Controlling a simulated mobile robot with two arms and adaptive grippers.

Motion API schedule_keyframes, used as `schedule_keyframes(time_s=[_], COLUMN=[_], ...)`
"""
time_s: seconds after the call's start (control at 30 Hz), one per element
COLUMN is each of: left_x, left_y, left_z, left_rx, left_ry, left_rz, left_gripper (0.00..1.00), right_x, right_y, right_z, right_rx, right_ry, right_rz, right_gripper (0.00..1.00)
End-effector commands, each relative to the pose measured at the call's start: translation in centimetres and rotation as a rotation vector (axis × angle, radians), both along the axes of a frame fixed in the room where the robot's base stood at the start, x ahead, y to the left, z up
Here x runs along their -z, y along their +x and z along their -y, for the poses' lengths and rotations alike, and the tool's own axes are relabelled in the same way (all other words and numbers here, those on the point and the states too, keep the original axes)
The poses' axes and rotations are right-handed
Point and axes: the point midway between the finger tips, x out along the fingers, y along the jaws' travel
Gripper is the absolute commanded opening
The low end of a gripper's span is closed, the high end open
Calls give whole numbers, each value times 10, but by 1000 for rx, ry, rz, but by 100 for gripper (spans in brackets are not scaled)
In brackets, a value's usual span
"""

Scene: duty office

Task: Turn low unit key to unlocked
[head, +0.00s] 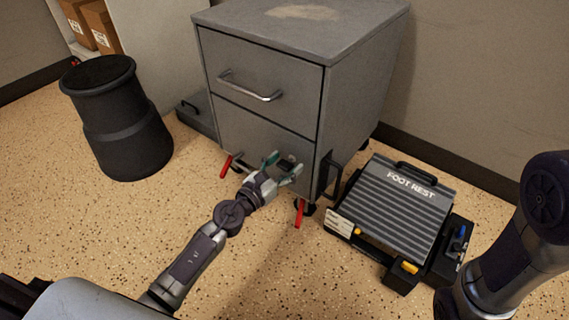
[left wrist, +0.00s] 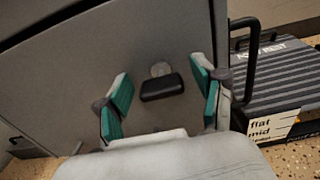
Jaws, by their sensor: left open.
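The low unit (head: 262,127) is a grey two-drawer cabinet. Its key (left wrist: 162,87) has a black, wide, flat grip lying nearly level in the left wrist view, just below a round silver lock face (left wrist: 160,69) on the lower front. In the head view the key (head: 289,160) is small and partly crowded by my gripper. My left gripper (head: 283,166) is open in front of the lower drawer. In the left wrist view its green-padded fingers (left wrist: 162,92) stand on either side of the key, with gaps on both sides. My right gripper is out of view.
Red levers (head: 226,166) stick out at the cabinet's feet. A black handle (head: 331,174) stands at its right front edge. A ribbed foot rest (head: 392,205) lies to the right, a black bin (head: 115,120) stands to the left. The speckled floor in front is clear.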

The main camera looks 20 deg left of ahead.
Motion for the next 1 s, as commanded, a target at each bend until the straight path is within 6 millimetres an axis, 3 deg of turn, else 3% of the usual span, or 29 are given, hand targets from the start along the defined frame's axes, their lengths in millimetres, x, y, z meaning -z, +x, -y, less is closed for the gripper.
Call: schedule_keyframes(time_s=[0.17,0.5,0.53,1.0], left_x=[0,0,0,-1], left_y=[0,0,0,0], left_z=[0,0,0,-1], left_rx=[0,0,0,0], left_ry=[0,0,0,-125], left_rz=[0,0,0,-45], left_gripper=[67,10,8,8], right_x=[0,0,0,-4], right_y=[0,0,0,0], right_z=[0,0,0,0], right_rx=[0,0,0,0], right_ry=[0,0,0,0], right_rz=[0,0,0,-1], right_gripper=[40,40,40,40])
